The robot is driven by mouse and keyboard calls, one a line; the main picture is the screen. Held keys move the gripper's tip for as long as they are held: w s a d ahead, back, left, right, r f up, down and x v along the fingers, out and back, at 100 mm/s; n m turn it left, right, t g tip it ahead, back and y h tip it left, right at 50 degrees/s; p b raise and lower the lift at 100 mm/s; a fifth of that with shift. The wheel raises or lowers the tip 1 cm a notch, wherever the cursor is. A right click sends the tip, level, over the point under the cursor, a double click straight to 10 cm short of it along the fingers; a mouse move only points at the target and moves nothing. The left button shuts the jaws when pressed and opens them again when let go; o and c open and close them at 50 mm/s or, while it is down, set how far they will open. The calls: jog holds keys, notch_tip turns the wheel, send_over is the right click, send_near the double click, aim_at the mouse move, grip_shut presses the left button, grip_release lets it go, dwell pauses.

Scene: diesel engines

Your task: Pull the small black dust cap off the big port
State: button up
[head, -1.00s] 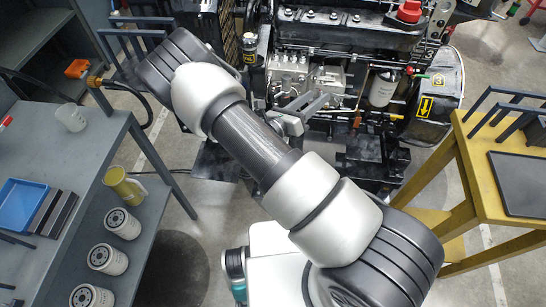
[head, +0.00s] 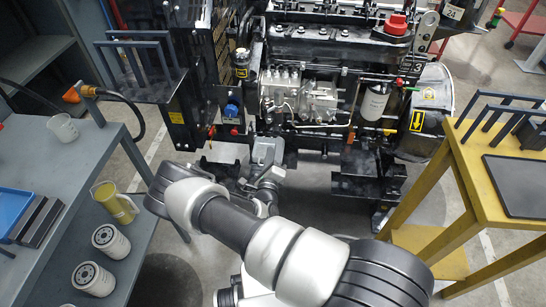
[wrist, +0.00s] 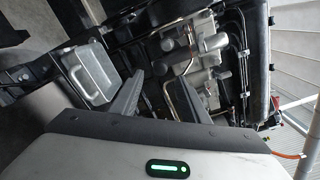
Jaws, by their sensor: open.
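The diesel engine (head: 330,60) fills the upper middle of the head view, and its pump and pipes (wrist: 195,50) show in the wrist view. I cannot pick out the small black dust cap or the big port for certain in either view. My gripper (wrist: 152,79) is open, and its two dark fingers stand apart with nothing seen between them. The fingers point towards the engine's side, below the pump area. How far they are from it I cannot tell. In the head view, my arm reaches towards the engine's lower left.
A red cap (head: 397,24) sits on top of the engine, and a blue cap (head: 231,110) is at its left. A grey bench (head: 92,170) with filters stands left. A yellow table (head: 465,180) stands right. A white filter (head: 374,103) hangs on the engine.

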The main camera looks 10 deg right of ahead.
aim_at(277, 134)
jog(key=shift+b+x, duration=1)
jog(key=shift+x, duration=2.5)
jog(key=shift+s, duration=0.1)
jog(key=c, duration=1)
